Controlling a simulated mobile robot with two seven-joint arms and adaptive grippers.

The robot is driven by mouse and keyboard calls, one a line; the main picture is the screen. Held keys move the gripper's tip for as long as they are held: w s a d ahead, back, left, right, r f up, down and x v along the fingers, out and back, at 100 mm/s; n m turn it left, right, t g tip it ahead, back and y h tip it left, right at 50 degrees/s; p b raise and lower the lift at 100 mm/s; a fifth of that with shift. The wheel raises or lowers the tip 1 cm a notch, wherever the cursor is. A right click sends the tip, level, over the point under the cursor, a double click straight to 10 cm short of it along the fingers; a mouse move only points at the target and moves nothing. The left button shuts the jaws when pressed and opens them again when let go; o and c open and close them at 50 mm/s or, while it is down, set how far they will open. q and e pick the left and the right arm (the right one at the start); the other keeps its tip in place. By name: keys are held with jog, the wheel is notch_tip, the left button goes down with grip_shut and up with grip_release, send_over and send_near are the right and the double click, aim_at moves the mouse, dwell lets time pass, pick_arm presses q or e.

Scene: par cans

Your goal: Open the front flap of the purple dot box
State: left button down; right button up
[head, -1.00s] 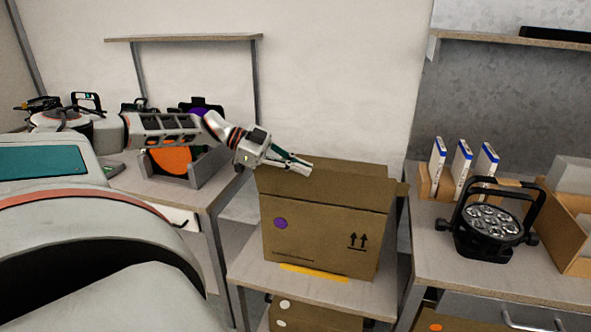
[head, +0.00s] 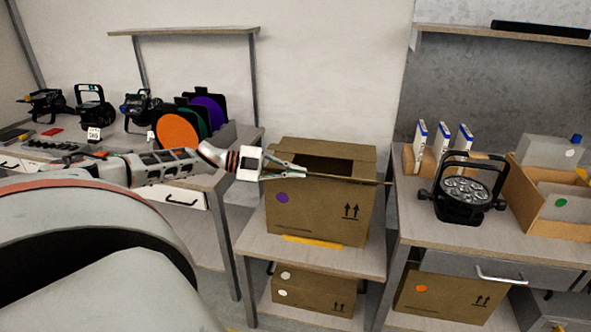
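The purple dot box (head: 316,217) is a brown cardboard box on a small stand, with a purple dot (head: 282,197) on its front. Its dark inside shows through the open top. The front flap (head: 345,181) leans outward and shows almost edge-on as a thin strip along the top front. The back flap (head: 325,147) stands up. My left gripper (head: 307,172) reaches in from the left, its fingers converging to close-set tips at the front flap, with nothing visible held. I cannot tell exact contact. My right gripper is out of view.
The stand (head: 256,247) has a yellow strip before the box and another box (head: 310,291) below. A left bench holds coloured discs (head: 178,132) in a rack. A right bench holds a black par can (head: 467,190) and an open bin (head: 545,208).

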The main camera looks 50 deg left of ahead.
pick_arm(q)
jog(key=shift+f, duration=0.15)
dwell(0.3)
jog(key=c, duration=2.3)
grip_release()
jog(key=shift+c, duration=0.2)
jog(key=shift+s, duration=0.1)
jog(key=v, duration=1.2)
jog(key=shift+f, duration=0.15)
